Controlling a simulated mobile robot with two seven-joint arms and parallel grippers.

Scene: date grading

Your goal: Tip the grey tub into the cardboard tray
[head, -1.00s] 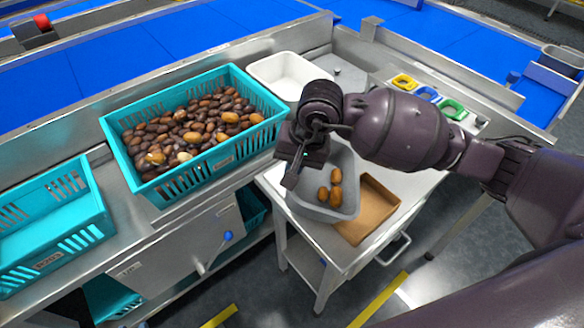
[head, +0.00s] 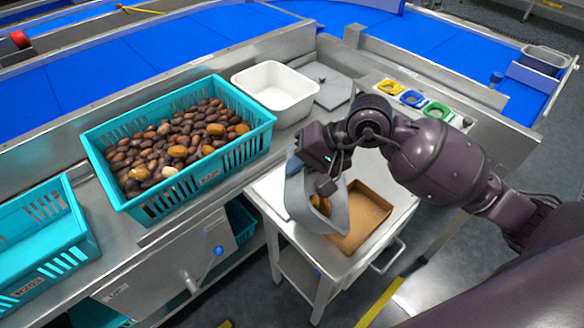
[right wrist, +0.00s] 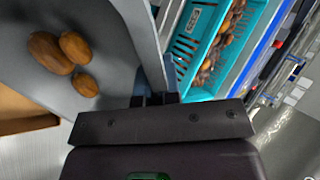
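The grey tub (head: 297,196) is tilted, lifted at its left side, with its open side facing right toward the cardboard tray (head: 374,208). A few brown dates (head: 320,203) are still inside it; in the right wrist view three dates (right wrist: 62,50) lie on the tub's grey inner surface (right wrist: 100,25). My right gripper (head: 318,178) is shut on the tub's rim; its fingers (right wrist: 153,97) pinch the wall in the wrist view. The tray's visible floor is empty; the tub hides its left part. My left gripper is not in view.
The tray sits on a small metal cart (head: 268,186). A teal crate full of dates (head: 100,165) stands to the left, a white bin (head: 275,88) behind. Yellow, blue and green small holders (head: 412,98) are at the back right.

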